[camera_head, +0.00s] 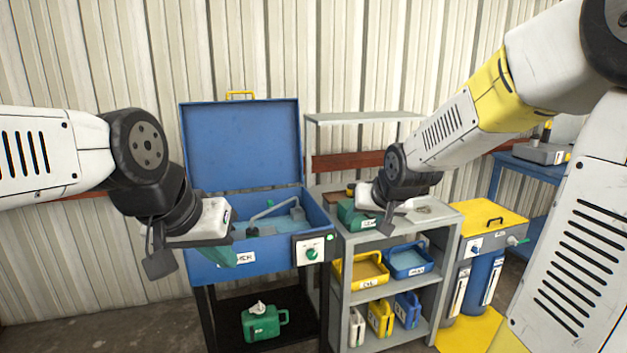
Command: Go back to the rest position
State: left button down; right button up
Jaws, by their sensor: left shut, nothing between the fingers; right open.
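My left gripper (230,256) hangs in front of the blue parts washer (240,143), at its left front. My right gripper (356,217) is above the top of the grey shelf unit (441,214), just right of the washer. It is open; its fingertips are partly hidden by its own wrist, and I cannot tell whether it touches the shelf top. Both arms reach forward and inward from the sides of the picture.
The washer's lid stands open, and its basin holds a bent spout. A green jug (264,323) stands on the washer's lower shelf. Yellow (362,270) and blue (409,260) trays fill the middle shelf, with several canisters below. A yellow-topped unit (492,219) stands right; a corrugated wall is behind.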

jog(key=s+d+r+g, duration=0.1)
jog(key=s+r, duration=0.1)
jog(key=s, duration=0.9)
jog(key=s+d+r+g, duration=0.1)
jog(key=s+r, duration=0.1)
jog(key=s, duration=0.8)
jog(key=shift+s+r, duration=0.3)
jog(key=shift+s, duration=0.05)
